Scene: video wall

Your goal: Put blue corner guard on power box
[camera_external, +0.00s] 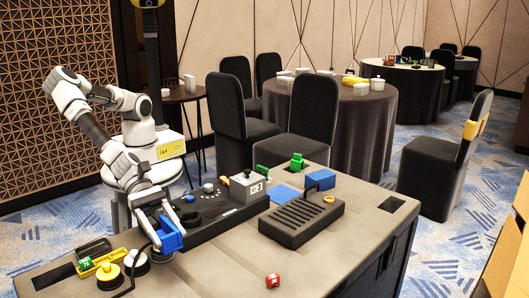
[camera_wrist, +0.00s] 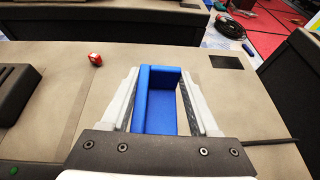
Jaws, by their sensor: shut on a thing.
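My gripper (camera_external: 172,236) is shut on the blue corner guard (camera_external: 168,241), above the near left part of the grey worktop. In the wrist view the guard (camera_wrist: 155,92) sits between the two fingers (camera_wrist: 158,105) and shows an L-shaped form with an upright wall. A dark ribbed box (camera_external: 302,218) lies on the worktop to the right and may be the power box. Part of a dark box (camera_wrist: 14,96) shows at the left edge of the wrist view.
A red cube (camera_external: 272,281) lies near the front edge. Yellow and white round knobs (camera_external: 110,275) and a yellow tray (camera_external: 100,262) are at the left. A black panel (camera_external: 205,210) with a grey box (camera_external: 247,187) stands behind. A blue block (camera_external: 320,180) and flat blue pad (camera_external: 284,194) lie near the ribbed box.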

